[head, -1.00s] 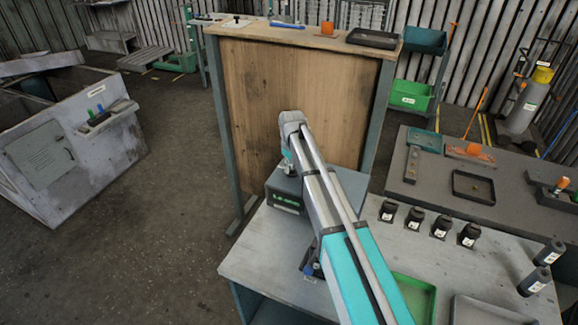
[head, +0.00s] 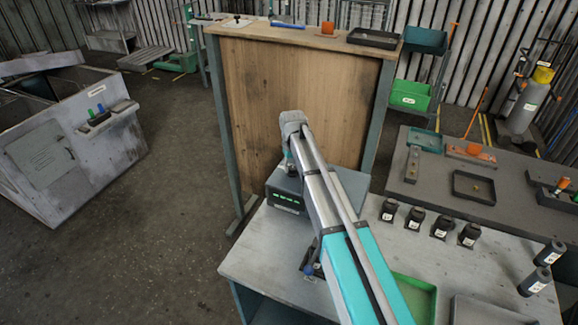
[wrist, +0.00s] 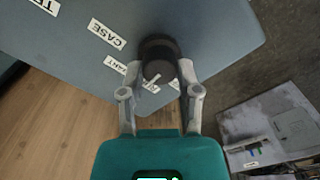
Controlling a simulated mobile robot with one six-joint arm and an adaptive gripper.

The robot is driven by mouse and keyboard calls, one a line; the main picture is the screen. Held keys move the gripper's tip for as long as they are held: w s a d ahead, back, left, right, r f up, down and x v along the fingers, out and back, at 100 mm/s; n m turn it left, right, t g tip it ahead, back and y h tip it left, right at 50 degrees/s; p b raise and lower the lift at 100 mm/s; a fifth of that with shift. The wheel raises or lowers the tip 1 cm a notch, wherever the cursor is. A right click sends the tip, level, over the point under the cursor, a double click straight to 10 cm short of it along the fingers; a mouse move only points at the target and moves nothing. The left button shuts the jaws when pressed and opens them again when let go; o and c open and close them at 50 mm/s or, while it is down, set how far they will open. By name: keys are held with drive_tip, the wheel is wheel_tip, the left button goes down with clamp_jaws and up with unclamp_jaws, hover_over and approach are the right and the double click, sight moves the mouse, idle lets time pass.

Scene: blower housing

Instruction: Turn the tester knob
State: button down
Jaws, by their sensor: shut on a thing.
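The tester is a blue-grey box (head: 352,186) at the back left of the bench in the head view, with a small green-lit display (head: 286,199) on its front. In the wrist view its top panel (wrist: 60,45) fills the upper part, with white labels, one reading CASE. The dark round tester knob (wrist: 158,50) stands on that panel. My gripper (wrist: 160,70) is shut on the knob, one finger at each side. In the head view my own arm hides the knob and most of the gripper.
Several dark labelled pieces (head: 414,218) stand on the bench right of my arm, with a green tray (head: 415,298) nearer. A wooden panel (head: 300,100) rises close behind the tester. Open floor (head: 150,240) lies to the left.

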drive_tip(key=shift+s+d+m, duration=0.1)
drive_tip(key=shift+d+m, duration=0.1)
drive_tip(key=shift+m, duration=2.1)
drive_tip(key=shift+c, duration=1.9)
unclamp_jaws()
drive_tip(key=shift+o, duration=0.4)
drive_tip(key=shift+a, duration=0.1)
